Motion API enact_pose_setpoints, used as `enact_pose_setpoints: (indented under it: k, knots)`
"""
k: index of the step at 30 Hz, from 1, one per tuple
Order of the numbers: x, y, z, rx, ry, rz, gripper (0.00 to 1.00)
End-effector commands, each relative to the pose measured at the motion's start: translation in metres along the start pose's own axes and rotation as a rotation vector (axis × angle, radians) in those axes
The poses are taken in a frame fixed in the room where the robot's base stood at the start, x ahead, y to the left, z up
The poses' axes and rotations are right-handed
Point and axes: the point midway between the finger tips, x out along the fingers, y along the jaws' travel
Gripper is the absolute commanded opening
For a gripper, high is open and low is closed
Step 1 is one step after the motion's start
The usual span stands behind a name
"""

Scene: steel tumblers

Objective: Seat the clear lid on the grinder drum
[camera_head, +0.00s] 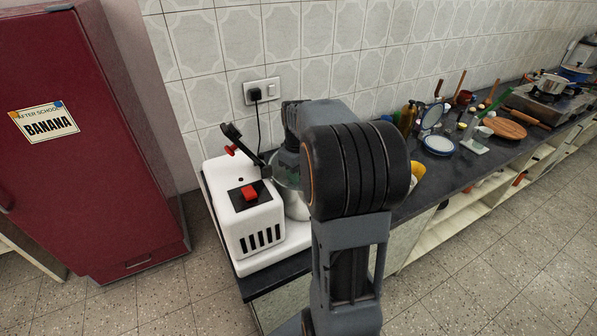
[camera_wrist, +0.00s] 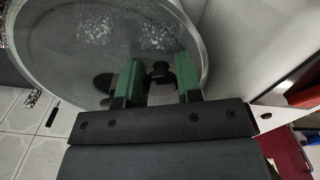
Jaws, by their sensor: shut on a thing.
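The white grinder (camera_head: 255,225) with a red switch stands at the near left end of the dark counter. Its steel drum (camera_head: 297,207) shows only in part behind my arm. The clear lid (camera_head: 284,172) is over the drum, mostly hidden by my arm; I cannot tell whether it touches the rim. In the wrist view, the clear round lid (camera_wrist: 95,45) fills the upper left. My gripper (camera_wrist: 160,78) has green fingers on either side of the lid's black knob (camera_wrist: 160,72) and is shut on it.
A black lever arm (camera_head: 243,145) rises from the grinder beside the lid. The tiled wall (camera_head: 320,60) with a socket and plug is close behind. A red fridge (camera_head: 75,150) stands left. Bottles, plates and a wooden board (camera_head: 503,128) crowd the counter farther right.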

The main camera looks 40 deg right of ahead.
Motion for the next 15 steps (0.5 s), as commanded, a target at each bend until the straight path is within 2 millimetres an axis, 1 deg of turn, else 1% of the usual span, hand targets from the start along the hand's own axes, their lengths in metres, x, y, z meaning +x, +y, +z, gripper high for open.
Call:
enact_pose_setpoints:
  k: [3,4,12,13,15]
  knots:
    - [-0.0002,0.0000,0.0000,0.000,0.000,0.000,0.06]
    - [-0.0002,0.0000,0.0001,0.000,0.000,0.000,0.34]
    - [-0.0002,-0.0001,0.0001,0.000,-0.001,0.000,0.60]
    - [-0.0002,-0.0001,0.0001,0.000,-0.001,0.000,0.62]
    - [-0.0002,-0.0001,0.0001,0.000,-0.001,0.000,0.62]
